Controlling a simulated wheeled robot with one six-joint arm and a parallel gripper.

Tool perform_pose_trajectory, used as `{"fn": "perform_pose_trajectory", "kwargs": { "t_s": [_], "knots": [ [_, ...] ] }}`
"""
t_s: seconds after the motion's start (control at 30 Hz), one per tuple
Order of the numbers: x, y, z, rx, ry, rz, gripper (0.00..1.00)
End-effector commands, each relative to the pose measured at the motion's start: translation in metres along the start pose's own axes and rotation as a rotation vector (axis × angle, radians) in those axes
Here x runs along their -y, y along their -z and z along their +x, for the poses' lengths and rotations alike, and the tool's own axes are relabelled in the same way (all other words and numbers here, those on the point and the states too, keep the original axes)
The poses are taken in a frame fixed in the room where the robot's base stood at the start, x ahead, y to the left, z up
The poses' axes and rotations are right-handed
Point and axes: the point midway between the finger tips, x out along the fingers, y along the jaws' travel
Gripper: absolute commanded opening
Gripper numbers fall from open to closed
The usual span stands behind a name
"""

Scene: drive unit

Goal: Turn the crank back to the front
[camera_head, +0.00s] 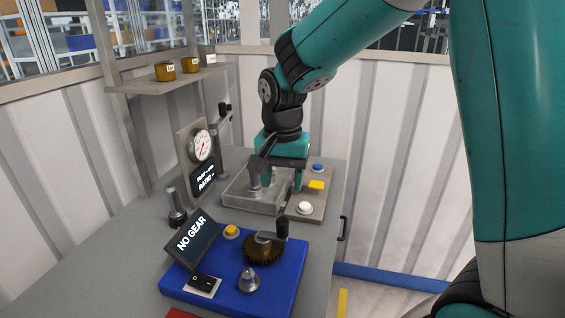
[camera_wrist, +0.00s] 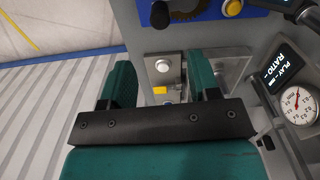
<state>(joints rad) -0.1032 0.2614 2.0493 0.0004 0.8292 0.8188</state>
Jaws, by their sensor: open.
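A crank with a black upright knob (camera_head: 282,227) sits over a dark toothed gear (camera_head: 262,250) on the blue base (camera_head: 222,290). Its knob points toward the grey fixture side. The knob also shows at the top of the wrist view (camera_wrist: 160,15), beside part of the gear (camera_wrist: 186,6). My gripper (camera_head: 283,184) is open and points down over the grey fixture plate (camera_head: 310,206), beyond the blue base and apart from the crank. In the wrist view my gripper (camera_wrist: 165,82) has its fingers spread, with nothing visibly held. Part of the fixture is hidden behind it.
A screen reading NO GEAR (camera_head: 192,235), a yellow button (camera_head: 231,231) and a metal cone (camera_head: 249,280) surround the gear. A dial gauge (camera_head: 201,145) and a black-knobbed lever (camera_head: 223,110) stand behind left. White (camera_head: 305,208) and blue (camera_head: 318,167) buttons sit on the fixture.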

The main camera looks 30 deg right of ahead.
Motion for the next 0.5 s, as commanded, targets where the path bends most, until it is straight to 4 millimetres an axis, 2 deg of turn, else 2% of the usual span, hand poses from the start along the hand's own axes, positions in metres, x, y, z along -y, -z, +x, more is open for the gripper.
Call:
{"fn": "perform_pose_trajectory", "kwargs": {
  "t_s": [0.1, 0.2, 0.5],
  "knots": [
    [0.0, 0.0, -0.022, -0.003, 0.003, 0.0, 0.56],
    [0.0, 0.0, -0.034, -0.002, 0.002, 0.0, 0.56],
    [0.0, 0.0, -0.044, 0.001, -0.001, 0.0, 0.56]
  ]
}}
